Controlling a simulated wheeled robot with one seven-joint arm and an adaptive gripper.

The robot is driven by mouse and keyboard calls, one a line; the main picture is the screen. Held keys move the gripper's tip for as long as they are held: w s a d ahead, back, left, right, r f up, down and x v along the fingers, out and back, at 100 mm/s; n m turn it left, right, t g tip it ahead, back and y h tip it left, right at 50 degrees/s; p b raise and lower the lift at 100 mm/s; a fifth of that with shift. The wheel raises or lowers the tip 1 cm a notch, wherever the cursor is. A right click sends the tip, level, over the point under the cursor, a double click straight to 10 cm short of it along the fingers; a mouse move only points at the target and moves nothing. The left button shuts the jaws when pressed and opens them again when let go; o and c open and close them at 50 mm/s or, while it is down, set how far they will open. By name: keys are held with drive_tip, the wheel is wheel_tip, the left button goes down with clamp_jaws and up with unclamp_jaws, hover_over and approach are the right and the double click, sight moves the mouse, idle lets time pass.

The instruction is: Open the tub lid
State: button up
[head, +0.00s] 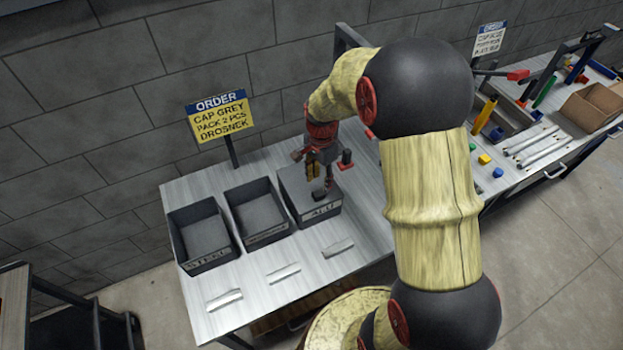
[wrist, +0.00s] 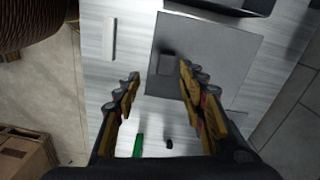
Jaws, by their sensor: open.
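The tub (head: 321,219) labelled ALU stands at the right end of a row of three on the table, with a flat grey lid (head: 293,184) closed on top. In the wrist view the lid (wrist: 215,60) is a grey panel with a small dark handle (wrist: 167,64) near its left edge. My gripper (head: 320,182) points down over the lid in the head view. In the wrist view my gripper (wrist: 155,82) has its two fingers spread apart with nothing between them. The handle lies just beyond the fingertips, nearer the right finger; the height gap is hard to tell.
Two uncovered dark bins, the STEEL bin (head: 203,237) and a middle bin (head: 257,210), stand left of the tub. Several pale metal pieces lie in front. An order sign (head: 221,115) rises behind. A tool bench (head: 520,150) is at the right.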

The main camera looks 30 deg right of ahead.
sight(319, 193)
drive_tip(key=shift+w+r+m, duration=0.1)
drive_tip(key=shift+w+m, duration=0.4)
drive_tip(key=shift+s+d+r+m, duration=0.1)
drive_tip(key=shift+m, duration=0.6)
drive_tip(key=shift+f, duration=0.2)
wheel_tip(319, 193, down, 7)
drive_tip(key=shift+f+b, duration=0.2)
drive_tip(key=shift+b, duration=0.2)
drive_tip(key=shift+c, duration=0.6)
clamp_jaws()
